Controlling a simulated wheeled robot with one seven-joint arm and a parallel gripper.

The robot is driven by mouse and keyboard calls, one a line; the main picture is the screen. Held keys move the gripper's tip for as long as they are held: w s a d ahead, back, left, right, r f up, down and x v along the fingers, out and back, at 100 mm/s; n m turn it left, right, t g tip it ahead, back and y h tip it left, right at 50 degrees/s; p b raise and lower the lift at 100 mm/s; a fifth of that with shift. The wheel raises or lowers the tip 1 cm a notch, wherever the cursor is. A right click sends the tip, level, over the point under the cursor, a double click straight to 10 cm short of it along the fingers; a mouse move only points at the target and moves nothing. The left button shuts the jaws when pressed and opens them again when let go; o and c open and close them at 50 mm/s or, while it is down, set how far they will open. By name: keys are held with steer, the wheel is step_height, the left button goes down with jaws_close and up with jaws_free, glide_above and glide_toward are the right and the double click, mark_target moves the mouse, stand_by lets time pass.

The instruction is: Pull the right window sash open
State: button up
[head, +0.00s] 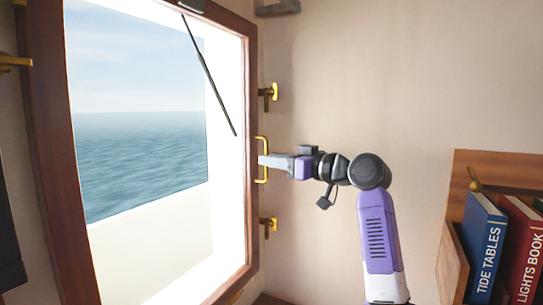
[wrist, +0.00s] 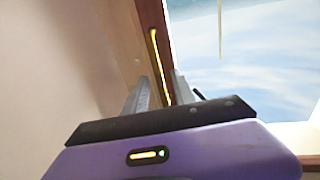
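The window sash (head: 251,110) has a dark brown wooden frame around a bright pane with the sea behind it. A yellow brass bar handle (head: 263,140) stands upright on its right stile. My gripper (head: 261,161) is at the middle of this handle, reaching in from the right. In the wrist view the handle (wrist: 156,55) runs into the gap between my two grey fingers (wrist: 162,82), which stand apart with room beside the bar. Contact with the bar cannot be made out. I cannot tell whether the sash stands off its frame.
Brass latches sit on the wall right of the sash, one above (head: 269,95) and one below (head: 268,225) the handle. A wooden shelf box (head: 452,268) with blue (head: 484,250) and red (head: 521,250) books is at lower right.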

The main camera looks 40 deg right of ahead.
steer(key=shift+w+a, duration=0.1)
steer(key=shift+w, duration=0.45)
steer(key=shift+c, duration=0.2)
jaws_close()
stand_by(0.9)
